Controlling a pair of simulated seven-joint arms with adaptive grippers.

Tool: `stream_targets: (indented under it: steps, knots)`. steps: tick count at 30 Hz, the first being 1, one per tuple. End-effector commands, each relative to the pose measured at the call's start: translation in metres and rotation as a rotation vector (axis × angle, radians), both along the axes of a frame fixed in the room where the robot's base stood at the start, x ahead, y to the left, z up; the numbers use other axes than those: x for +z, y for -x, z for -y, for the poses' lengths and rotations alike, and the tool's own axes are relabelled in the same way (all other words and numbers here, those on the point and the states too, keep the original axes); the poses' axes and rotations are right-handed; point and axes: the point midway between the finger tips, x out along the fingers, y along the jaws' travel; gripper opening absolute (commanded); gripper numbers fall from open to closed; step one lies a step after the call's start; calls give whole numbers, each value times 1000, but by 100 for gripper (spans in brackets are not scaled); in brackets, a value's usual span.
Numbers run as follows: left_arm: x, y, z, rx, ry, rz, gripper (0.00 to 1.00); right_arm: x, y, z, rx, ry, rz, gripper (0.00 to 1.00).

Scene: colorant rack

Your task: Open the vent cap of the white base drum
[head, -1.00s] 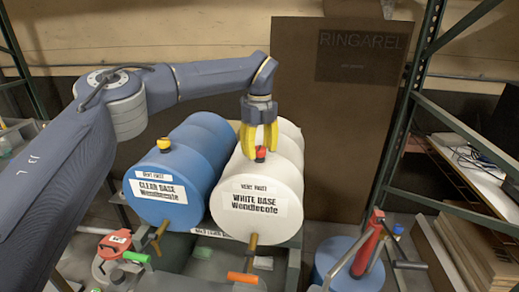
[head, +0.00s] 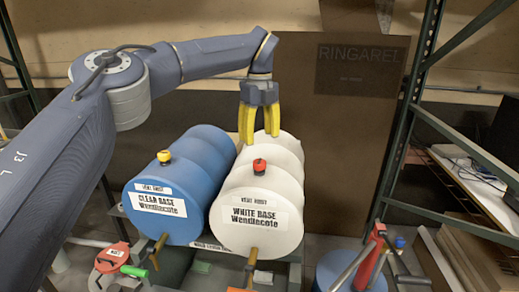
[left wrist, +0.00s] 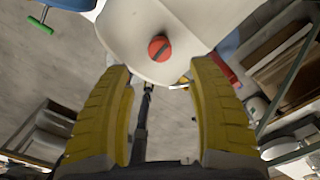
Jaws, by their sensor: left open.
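The white base drum (head: 262,205) lies on its side on the rack, with its label facing me. Its red vent cap (head: 259,166) sits on top near the front end. The cap also shows in the left wrist view (left wrist: 159,48), with a dark bar across it, beyond the fingertips. My left gripper (head: 259,138) points down above the drum, behind and above the cap. Its yellow fingers are apart with nothing between them. It also shows in the left wrist view (left wrist: 160,75). My right gripper is not in view.
The blue clear base drum (head: 165,205) with a yellow cap (head: 164,156) lies close on the left. Taps hang below both drum fronts. A green metal shelf frame (head: 408,110) stands at the right. A red-handled pump (head: 371,258) stands at the lower right.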

Motion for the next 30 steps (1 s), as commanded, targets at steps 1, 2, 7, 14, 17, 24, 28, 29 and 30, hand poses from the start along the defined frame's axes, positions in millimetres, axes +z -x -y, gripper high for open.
stream_targets:
  steps: [1,2,7,14,17,24,28,29,30]
  knots:
    - [8,0,0,2,0,2,59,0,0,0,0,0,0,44]
    - [11,0,0,2,-1,2,59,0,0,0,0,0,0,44]
    - [25,0,0,1,-1,1,59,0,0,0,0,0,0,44]
    - [30,0,0,1,1,-1,59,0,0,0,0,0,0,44]
    - [30,0,0,0,1,-1,59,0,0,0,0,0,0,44]
    - [27,0,3,-15,22,-8,59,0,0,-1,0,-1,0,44]
    - [14,1,21,-96,153,-44,59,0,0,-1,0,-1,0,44]
    - [10,1,27,-124,204,-54,59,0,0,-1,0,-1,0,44]
    - [6,2,37,-164,282,-66,59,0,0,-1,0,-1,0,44]
